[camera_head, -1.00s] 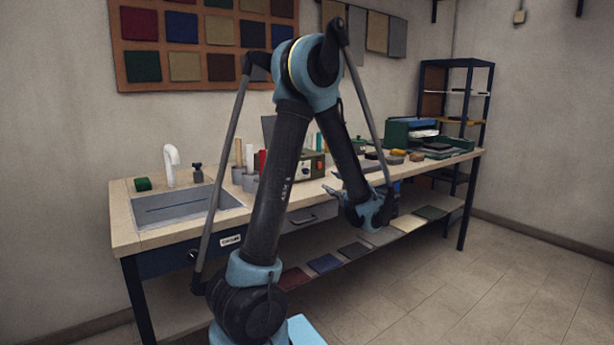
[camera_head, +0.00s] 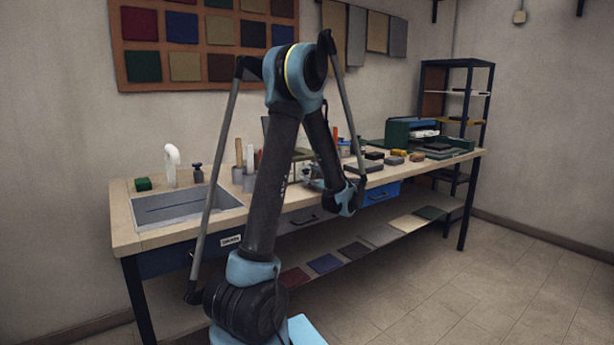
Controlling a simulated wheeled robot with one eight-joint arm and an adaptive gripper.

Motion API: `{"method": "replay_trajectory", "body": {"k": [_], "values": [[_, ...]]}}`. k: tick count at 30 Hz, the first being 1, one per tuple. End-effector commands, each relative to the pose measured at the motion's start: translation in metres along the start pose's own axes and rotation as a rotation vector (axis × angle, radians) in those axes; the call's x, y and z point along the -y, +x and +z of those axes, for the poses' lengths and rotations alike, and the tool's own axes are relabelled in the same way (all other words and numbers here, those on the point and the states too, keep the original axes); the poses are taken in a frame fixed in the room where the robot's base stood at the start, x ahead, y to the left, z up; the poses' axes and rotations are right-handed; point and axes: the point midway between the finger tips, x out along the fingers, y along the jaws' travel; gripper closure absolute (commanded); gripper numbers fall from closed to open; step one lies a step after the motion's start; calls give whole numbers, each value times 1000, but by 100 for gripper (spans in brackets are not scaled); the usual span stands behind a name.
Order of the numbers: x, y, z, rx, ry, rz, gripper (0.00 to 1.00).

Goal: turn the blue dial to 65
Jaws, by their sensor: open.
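I cannot make out the blue dial. A greenish box (camera_head: 302,154) stands on the workbench behind my arm, and my arm hides most of its front. My gripper (camera_head: 313,180) is at the bench's front edge, just in front of that box, pointing left and away from the camera. It is small and partly covered by my own wrist. It appears open and I see nothing held in it. I cannot tell whether it touches anything.
The workbench (camera_head: 122,218) has a sink (camera_head: 185,207) at left. A blue drawer front (camera_head: 380,194) lies right of my wrist. Blocks, a green case (camera_head: 398,134) and a tray crowd the right side. Cups with rolls (camera_head: 249,180) stand left of the box. The floor in front is clear.

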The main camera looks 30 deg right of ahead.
Motion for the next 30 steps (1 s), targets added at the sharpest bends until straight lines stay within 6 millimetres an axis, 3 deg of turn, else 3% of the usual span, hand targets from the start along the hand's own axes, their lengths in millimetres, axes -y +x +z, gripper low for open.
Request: {"method": "replay_trajectory", "body": {"k": [7, 18, 24, 30], "values": [[0, 24, 0, 1, 0, 1, 55], [0, 27, 0, 0, 0, 0, 55], [0, 27, 0, 0, 0, 0, 100], [0, 27, 0, 0, -10, 1, 100]]}}
